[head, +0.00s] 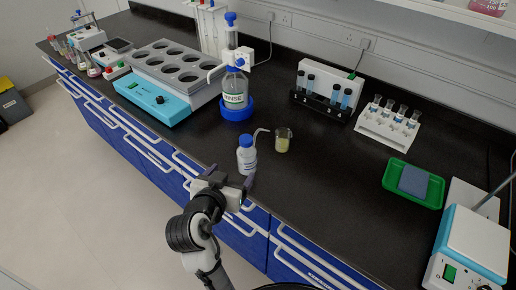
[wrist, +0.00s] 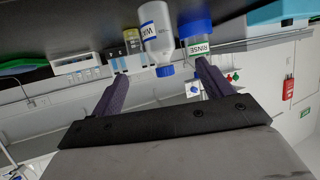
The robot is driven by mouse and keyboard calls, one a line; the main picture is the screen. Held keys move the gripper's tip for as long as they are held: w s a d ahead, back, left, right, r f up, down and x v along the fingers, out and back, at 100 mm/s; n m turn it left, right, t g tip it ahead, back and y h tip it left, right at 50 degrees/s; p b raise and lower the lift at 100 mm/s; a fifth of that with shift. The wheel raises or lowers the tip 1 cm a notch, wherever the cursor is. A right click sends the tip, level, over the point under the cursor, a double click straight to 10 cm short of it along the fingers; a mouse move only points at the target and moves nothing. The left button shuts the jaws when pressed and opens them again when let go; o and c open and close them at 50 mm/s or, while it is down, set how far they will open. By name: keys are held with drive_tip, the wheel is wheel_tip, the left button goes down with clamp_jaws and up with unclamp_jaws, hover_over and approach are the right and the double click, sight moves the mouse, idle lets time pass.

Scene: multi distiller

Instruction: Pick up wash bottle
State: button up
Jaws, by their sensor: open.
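The wash bottle (head: 247,160) is a small white bottle with a blue cap and a thin bent spout. It stands upright near the front edge of the black bench. My gripper (head: 231,177) is open and empty at the bench edge, just in front of the bottle. The wrist view is upside down; there the wash bottle (wrist: 155,30) appears between and beyond the two dark fingers of my gripper (wrist: 162,74). The fingers do not appear to touch it.
A beaker (head: 283,143) of yellowish liquid stands right of the bottle, by its spout. A vial rack (head: 326,104) and a green tray (head: 426,196) are to the right.

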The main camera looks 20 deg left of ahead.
sight(242, 158)
drive_tip(key=b+x, duration=0.6)
drive_tip(key=b, duration=0.5)
drive_tip(key=shift+s+a+f, duration=0.1)
drive_tip(key=shift+s+f, duration=0.05)
drive_tip(key=shift+f, duration=0.05)
drive_tip(key=shift+w+f+p, duration=0.15)
drive_tip(key=shift+w+p, duration=0.45)
drive_tip(key=shift+w, duration=0.45)
drive_tip(key=shift+p+x, duration=0.8)
drive_tip(key=shift+x, duration=2.05)
drive_tip(key=c, duration=0.9)
